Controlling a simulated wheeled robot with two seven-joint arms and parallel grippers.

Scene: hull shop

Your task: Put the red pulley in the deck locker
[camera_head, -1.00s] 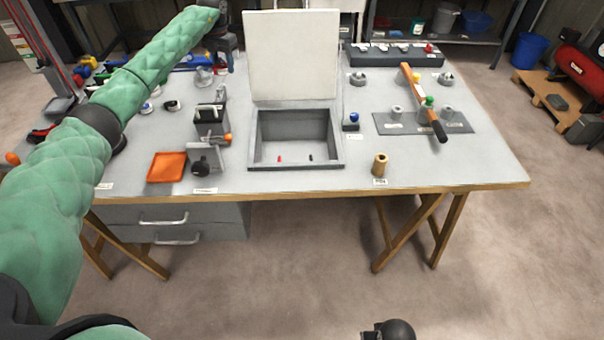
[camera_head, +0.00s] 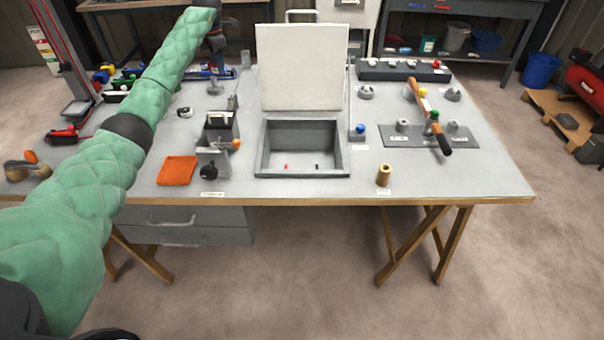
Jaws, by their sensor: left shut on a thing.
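The deck locker (camera_head: 259,150) is a grey box set in the bench middle, with its pale lid (camera_head: 300,68) standing open behind it. A small red thing and a small dark thing show on its floor. My left gripper (camera_head: 219,45) is beyond the bench's back left part, left of the lid. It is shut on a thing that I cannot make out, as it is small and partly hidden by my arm. I cannot pick out the red pulley with certainty. My right gripper is not in view.
An orange tray (camera_head: 177,170) and a small vise-like fixture (camera_head: 212,158) stand left of the locker. A brass cylinder (camera_head: 384,175) stands to its right front. The front right bench top is clear.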

